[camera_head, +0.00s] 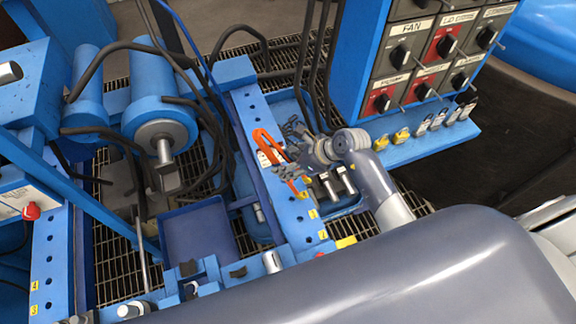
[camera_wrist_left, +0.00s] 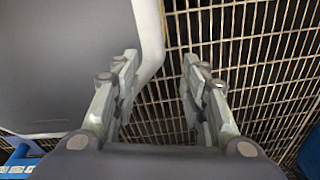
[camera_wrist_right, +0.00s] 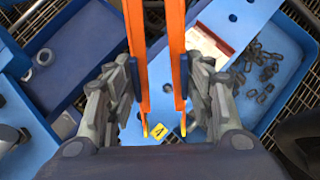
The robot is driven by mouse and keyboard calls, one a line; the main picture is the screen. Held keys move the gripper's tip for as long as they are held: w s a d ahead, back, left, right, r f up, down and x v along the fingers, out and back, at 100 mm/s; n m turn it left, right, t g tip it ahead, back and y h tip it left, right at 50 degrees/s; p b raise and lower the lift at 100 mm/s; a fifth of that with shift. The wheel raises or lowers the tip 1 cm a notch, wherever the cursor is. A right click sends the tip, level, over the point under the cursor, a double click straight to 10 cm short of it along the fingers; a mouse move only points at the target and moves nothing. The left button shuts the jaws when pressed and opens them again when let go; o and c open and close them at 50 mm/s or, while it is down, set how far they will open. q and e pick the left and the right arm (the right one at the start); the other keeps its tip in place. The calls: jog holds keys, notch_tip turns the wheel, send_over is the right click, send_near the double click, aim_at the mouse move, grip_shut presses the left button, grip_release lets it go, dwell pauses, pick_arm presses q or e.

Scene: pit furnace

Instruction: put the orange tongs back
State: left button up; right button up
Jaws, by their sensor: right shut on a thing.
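The orange tongs (camera_head: 264,139) are in my right gripper (camera_head: 287,172), over the blue beam with a row of holes (camera_head: 251,128). In the right wrist view, the two orange arms of the tongs (camera_wrist_right: 178,60) run between the fingers of my right gripper (camera_wrist_right: 157,95), with yellow tips pointing toward the wrist. The fingers are closed on the outside of both arms. I cannot tell whether the tongs touch the beam. My left gripper (camera_wrist_left: 157,85) is open and empty over a metal grating in the left wrist view; it does not show in the head view.
A blue bin with dark chain links (camera_wrist_right: 262,75) lies right of the beam. An empty blue tray (camera_head: 195,235) lies left of it. A blue control cabinet with switches (camera_head: 418,60) stands at the upper right. Dark hoses (camera_head: 215,110) hang around blue cylinders at the left.

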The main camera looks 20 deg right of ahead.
jog(key=shift+f, duration=0.1)
jog(key=shift+f+b, duration=0.35)
jog(key=shift+f, duration=0.2)
jog(key=o, duration=0.6)
jog(key=shift+d+r+p, duration=0.1)
jog(key=shift+r+p, duration=0.55)
jog(key=shift+r, duration=0.25)
jog(key=v, duration=1.1)
jog(key=shift+s+d+r, duration=0.1)
jog(key=shift+s+d, duration=0.1)
jog(key=shift+s, duration=0.05)
